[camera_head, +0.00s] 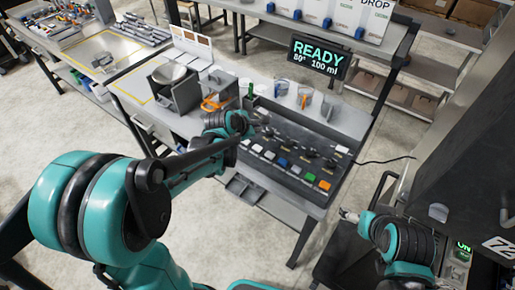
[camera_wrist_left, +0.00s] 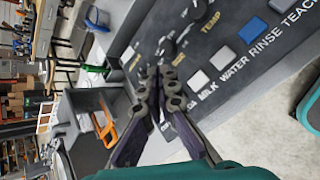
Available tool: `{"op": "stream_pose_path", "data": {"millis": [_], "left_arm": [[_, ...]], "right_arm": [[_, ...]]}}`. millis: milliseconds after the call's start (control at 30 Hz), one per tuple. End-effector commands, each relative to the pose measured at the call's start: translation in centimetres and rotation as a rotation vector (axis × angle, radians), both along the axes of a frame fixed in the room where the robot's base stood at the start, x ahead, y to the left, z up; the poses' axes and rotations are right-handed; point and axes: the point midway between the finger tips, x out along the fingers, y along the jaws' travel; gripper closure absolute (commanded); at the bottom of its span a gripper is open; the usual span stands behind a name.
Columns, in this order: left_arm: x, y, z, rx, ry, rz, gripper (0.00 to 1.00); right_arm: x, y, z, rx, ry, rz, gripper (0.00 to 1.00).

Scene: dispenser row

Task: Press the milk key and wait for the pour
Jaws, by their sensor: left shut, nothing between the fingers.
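The milk key (camera_wrist_left: 199,80) is a pale square key in the wrist view, above its MILK label. In the head view it is a pale key (camera_head: 257,149) in the row on the dark dispenser panel (camera_head: 275,133). My left gripper (camera_head: 264,121) is over the panel's left part, its fingers together and empty. In the wrist view its fingertips (camera_wrist_left: 157,74) appear left of the milk key; contact with the panel cannot be told. The display (camera_head: 319,57) reads READY, 80°, 100 ml. My right gripper (camera_head: 348,215) is right of the panel; its jaw state is unclear.
The water key (camera_wrist_left: 222,56) and blue rinse key (camera_wrist_left: 253,29) follow the milk key. Clear vessels (camera_head: 304,98) stand behind the panel. An orange-handled item (camera_head: 214,102) and a dark stand with a bowl (camera_head: 172,76) are to the left.

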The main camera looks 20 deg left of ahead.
Motion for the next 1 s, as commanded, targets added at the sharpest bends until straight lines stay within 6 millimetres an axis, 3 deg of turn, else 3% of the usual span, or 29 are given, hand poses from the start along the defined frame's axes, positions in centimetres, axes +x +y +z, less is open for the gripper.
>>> {"op": "stream_pose_path", "data": {"millis": [500,1000], "left_arm": [[0.0,0.0,-7.2,0.001,0.0,-0.001,1.0],[0.0,0.0,-7.8,0.001,0.0,-0.001,1.0]], "right_arm": [[0.0,0.0,-5.9,0.0,0.0,0.0,0.18],[0.0,0.0,-6.4,0.0,0.0,0.0,0.18]]}}
